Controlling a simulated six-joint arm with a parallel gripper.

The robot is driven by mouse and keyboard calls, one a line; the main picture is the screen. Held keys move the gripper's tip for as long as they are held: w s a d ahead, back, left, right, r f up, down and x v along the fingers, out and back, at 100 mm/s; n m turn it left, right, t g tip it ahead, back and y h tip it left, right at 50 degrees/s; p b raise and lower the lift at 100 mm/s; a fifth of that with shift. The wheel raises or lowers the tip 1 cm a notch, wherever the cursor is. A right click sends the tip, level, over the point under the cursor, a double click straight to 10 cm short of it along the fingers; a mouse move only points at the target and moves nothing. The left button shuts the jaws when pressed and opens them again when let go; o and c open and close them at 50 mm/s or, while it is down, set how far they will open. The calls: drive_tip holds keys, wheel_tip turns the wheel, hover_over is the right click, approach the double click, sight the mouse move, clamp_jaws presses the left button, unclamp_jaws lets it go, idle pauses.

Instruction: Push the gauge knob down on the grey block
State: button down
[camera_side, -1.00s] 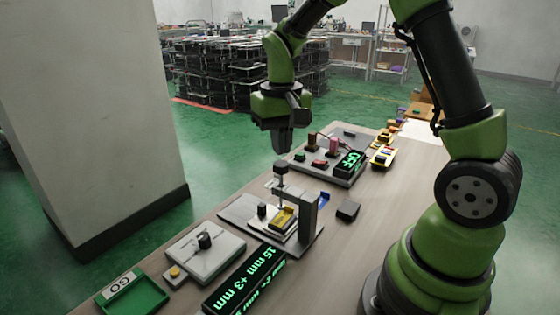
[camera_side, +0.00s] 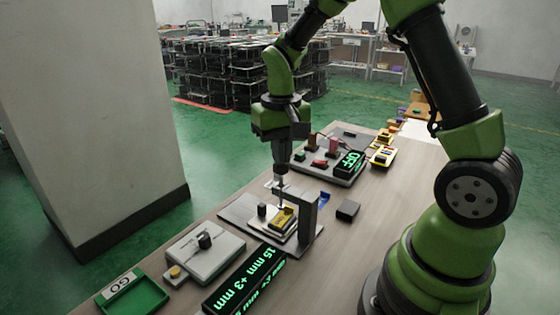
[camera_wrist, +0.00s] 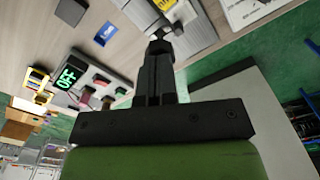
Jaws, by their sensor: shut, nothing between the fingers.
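A yellow block (camera_side: 284,216) sits under the plunger on a pale plate. A dark grey block (camera_side: 347,211) lies on the table right of the bracket.
A display (camera_side: 246,280) shows "15 mm +3 mm". A grey lever box (camera_side: 205,253) and a green GO tray (camera_side: 136,298) stand in front. Behind is a switch panel (camera_side: 330,170) reading OFF. A blue piece (camera_side: 324,197) lies beside the bracket.

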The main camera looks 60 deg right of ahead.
drive_tip(key=shift+f, duration=1.6)
drive_tip(key=shift+r, duration=0.1)
idle(0.5)
drive_tip(key=shift+r, duration=4.95)
drive_tip(key=s+a+r+n+t+y, duration=0.1)
drive_tip(key=s+a+r+t, duration=0.2)
drive_tip(key=s, duration=0.5)
drive_tip(key=s+a+r+n+t+y, duration=0.1)
drive_tip(key=s+a+r+t, duration=0.3)
drive_tip(key=s, duration=0.3)
drive_tip(key=shift+s+a, duration=0.35)
drive_tip(key=shift+a, duration=0.55)
